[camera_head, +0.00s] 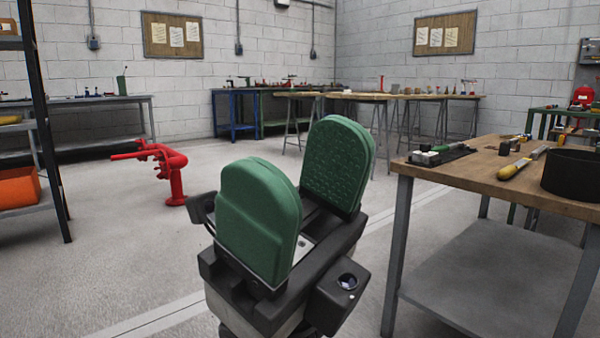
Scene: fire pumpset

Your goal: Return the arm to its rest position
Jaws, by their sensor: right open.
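My right gripper (298,165) fills the middle of the head view. It has two broad green padded fingers on a dark grey and black body, pointing upward. The fingers are apart with an empty gap between them, and the far finger shows a dimpled inner face. It is over the open floor, left of the wooden-topped workbench, and appears clear of it. Most of my right arm behind the gripper is out of view. My left gripper is not in view.
The workbench (480,180) at right holds tools and a black round container (573,175). A red pipe fitting (170,172) stands on the floor at left. A shelf with an orange bin (17,188) is at far left. Benches line the back walls. Floor between is clear.

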